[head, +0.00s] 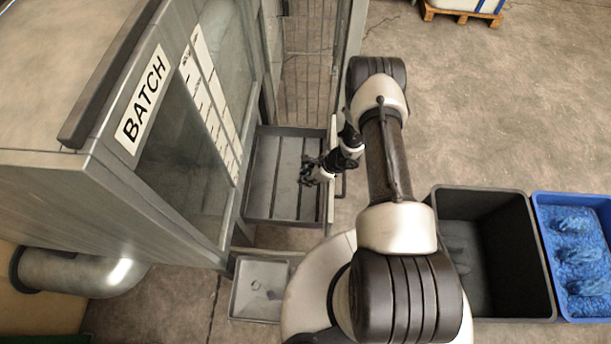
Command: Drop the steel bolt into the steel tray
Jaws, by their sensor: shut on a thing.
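My gripper (307,174) is over the slatted drawer-like metal bin at the cabinet's open front. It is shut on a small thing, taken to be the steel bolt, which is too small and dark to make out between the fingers. A small light-grey steel tray (238,305) sits low in front of the cabinet, beside my base. A few small, unclear things lie in it. My gripper is apart from this tray, farther back and a little to the right.
The slatted metal bin (262,178) lies below my gripper, beside the cabinet marked BATCH (190,235). A black crate (545,290) and a blue crate (540,215) with blue filling stand at right. A pallet (462,16) is at the back. Open floor lies behind the crates.

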